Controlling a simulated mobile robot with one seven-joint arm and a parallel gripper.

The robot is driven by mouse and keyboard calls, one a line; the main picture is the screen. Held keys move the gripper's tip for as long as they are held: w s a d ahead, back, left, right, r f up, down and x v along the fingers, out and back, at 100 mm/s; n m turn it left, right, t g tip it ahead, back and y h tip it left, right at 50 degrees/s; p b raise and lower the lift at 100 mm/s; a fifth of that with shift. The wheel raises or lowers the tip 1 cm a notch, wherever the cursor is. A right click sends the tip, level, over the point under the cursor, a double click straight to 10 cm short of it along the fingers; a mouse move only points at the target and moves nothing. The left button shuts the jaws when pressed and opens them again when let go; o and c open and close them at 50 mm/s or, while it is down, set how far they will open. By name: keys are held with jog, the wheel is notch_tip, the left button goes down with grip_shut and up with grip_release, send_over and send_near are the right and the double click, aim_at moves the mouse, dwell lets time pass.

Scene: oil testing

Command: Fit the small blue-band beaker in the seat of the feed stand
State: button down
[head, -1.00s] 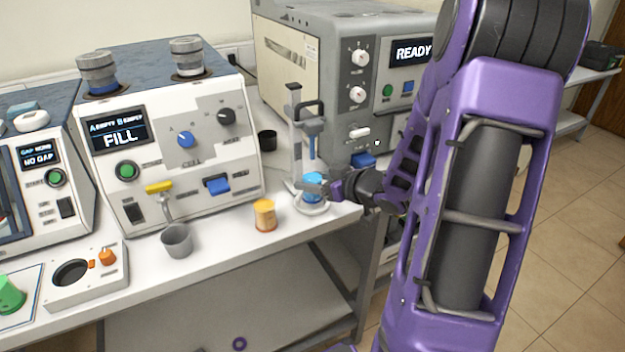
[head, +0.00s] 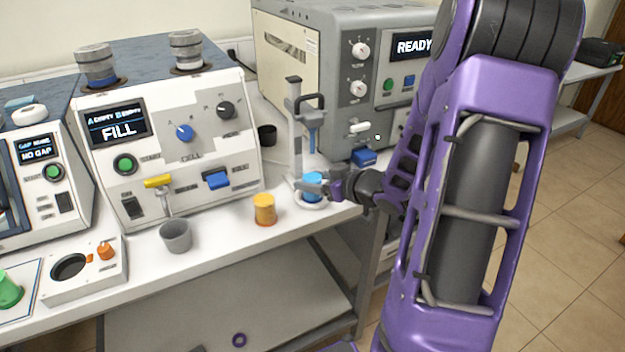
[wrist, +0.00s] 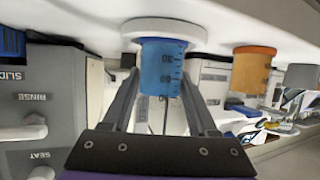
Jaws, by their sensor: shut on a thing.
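The small blue beaker (head: 313,182) is upright at the foot of the feed stand (head: 295,130), under its blue plunger-like part (head: 311,141). My gripper (head: 322,189) is shut on it from the right. In the wrist view, which is upside down, the beaker (wrist: 162,68) with its scale marks sits between my two fingers (wrist: 160,100). Its base meets the stand's round white seat (wrist: 165,30), also seen in the head view (head: 312,204). I cannot tell whether it is fully down in the seat.
An orange cup (head: 264,209) stands just left of the stand, and a grey cup (head: 176,236) farther left under the FILL machine's spout. The READY machine (head: 340,60) stands close behind. The bench's front edge (head: 345,215) is near my gripper.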

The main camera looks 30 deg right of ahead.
jog(key=shift+c, duration=0.5)
grip_release()
jog(key=p+v, duration=0.3)
jog(key=v, duration=1.4)
jog(key=shift+s+r+p, duration=0.15)
jog(key=shift+s+p, duration=0.05)
jog(key=shift+p, duration=0.1)
jog(key=shift+d, duration=0.1)
